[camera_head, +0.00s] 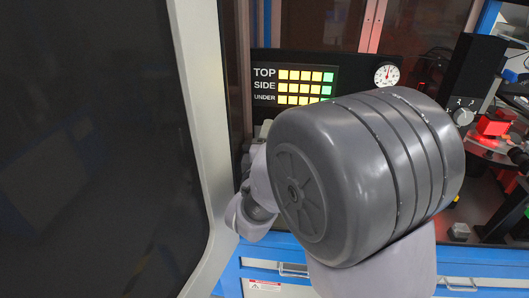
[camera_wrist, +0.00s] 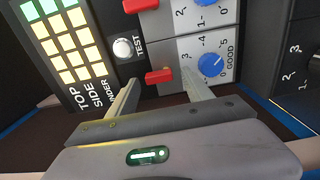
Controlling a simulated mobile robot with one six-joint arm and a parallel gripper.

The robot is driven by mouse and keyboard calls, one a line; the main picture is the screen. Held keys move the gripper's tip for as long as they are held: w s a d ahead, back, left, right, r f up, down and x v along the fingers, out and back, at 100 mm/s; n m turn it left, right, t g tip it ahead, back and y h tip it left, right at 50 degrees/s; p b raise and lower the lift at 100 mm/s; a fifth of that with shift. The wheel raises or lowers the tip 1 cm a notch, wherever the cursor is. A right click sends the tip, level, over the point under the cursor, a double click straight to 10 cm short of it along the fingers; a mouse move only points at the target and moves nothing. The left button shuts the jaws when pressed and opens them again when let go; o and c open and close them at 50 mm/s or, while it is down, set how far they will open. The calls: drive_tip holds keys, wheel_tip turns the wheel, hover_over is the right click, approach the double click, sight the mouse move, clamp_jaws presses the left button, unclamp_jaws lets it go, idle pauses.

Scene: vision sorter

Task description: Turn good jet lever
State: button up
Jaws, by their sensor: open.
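In the wrist view a small red lever (camera_wrist: 159,75) sticks out of the white panel section marked GOOD (camera_wrist: 226,46). A blue dial (camera_wrist: 211,64) with numbers is on the same section, to the right of the lever. My gripper (camera_wrist: 158,79) is open, with one finger on each side of this lever in the picture. I cannot tell whether either finger touches it or how deep the lever sits between them. The right finger points towards the blue dial. In the head view my arm hides the gripper and the lever.
A second red lever (camera_wrist: 140,5) and blue dial (camera_wrist: 205,4) are above. A white TEST button (camera_wrist: 123,48) and a light grid (camera_wrist: 62,40) are left.

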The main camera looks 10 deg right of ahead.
drive_tip(key=b+v, duration=0.7)
drive_tip(key=v, duration=0.9)
drive_tip(key=shift+s+b, duration=0.25)
drive_tip(key=shift+b, duration=0.05)
